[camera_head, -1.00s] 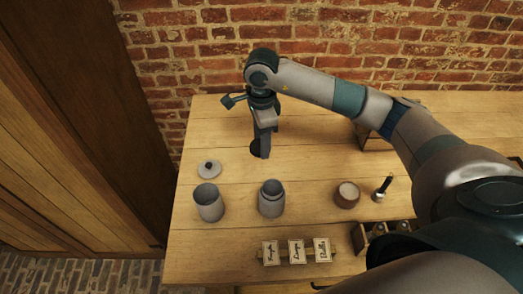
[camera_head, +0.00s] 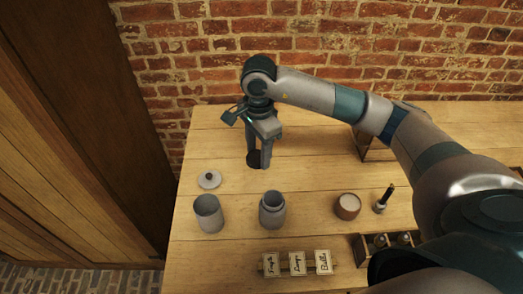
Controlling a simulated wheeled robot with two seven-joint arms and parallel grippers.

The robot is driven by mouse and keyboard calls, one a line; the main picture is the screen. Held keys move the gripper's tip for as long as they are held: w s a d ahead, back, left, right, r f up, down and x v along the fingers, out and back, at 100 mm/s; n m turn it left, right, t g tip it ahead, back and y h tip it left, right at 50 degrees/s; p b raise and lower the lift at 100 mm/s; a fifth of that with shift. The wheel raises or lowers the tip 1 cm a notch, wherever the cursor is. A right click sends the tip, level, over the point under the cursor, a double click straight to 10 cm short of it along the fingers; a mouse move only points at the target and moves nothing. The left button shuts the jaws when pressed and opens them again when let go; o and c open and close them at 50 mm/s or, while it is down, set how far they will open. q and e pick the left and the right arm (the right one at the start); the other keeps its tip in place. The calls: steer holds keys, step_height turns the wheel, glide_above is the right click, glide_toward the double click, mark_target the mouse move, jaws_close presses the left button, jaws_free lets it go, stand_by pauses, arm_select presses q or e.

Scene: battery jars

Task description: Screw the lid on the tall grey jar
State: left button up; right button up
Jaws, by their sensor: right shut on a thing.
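Two open grey jars stand on the table: one with a stepped neck (camera_head: 272,212) in the middle and a plain-sided one (camera_head: 208,215) to its left. I cannot tell for sure which is the tall one. A flat grey lid with a small knob (camera_head: 209,180) lies behind the left jar. My right gripper (camera_head: 259,162) points down behind the necked jar, shut on a dark round lid (camera_head: 253,159) at or just above the tabletop. Its fingers partly hide this lid. My left gripper is not in view.
A brown jar with a pale top (camera_head: 347,206) and a dark-handled tool (camera_head: 384,199) stand to the right. Cards on a rack (camera_head: 297,264) and a wooden box (camera_head: 362,245) are at the front. The brick wall is behind.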

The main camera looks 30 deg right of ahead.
steer(key=s+a+r+n, duration=0.5)
steer(key=s+n, duration=0.3)
steer(key=n, duration=0.9)
steer(key=shift+r, duration=0.45)
